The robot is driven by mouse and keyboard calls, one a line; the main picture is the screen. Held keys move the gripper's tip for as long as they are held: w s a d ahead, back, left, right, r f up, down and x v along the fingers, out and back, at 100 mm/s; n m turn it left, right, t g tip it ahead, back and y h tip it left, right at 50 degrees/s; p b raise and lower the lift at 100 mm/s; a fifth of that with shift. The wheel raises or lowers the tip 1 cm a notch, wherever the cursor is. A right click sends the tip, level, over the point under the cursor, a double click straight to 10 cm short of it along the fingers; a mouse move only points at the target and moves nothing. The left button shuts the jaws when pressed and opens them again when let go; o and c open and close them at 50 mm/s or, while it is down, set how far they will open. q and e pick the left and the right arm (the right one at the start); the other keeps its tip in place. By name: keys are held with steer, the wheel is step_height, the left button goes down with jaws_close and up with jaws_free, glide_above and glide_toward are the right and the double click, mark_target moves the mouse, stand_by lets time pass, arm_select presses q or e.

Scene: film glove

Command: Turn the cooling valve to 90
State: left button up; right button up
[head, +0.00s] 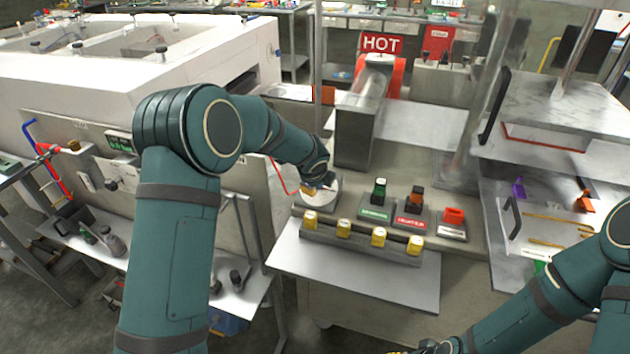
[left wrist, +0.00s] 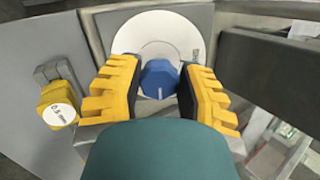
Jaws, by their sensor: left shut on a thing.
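The cooling valve is a blue knob (left wrist: 159,78) on a round white dial (left wrist: 160,30) in the left wrist view. A pale line on the knob points toward the bottom of that view. My left gripper (left wrist: 160,84) is shut on the knob, with one yellow-toothed finger at each side. In the head view, the white dial (head: 326,194) shows at the left end of the machine's front, partly hidden by my left gripper (head: 314,189). The dial's markings are too small to read. My right gripper (head: 432,347) is at the bottom edge, mostly cut off.
A row of yellow blocks (head: 344,229) stands on a ledge just in front of the dial. A grey shelf (head: 350,274) juts out below. A HOT sign (head: 381,43) stands behind.

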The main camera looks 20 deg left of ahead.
arm_select(q)
steer(key=shift+f, duration=0.1)
steer(key=o, duration=1.2)
steer(key=v, duration=1.2)
steer(key=shift+s, duration=0.1)
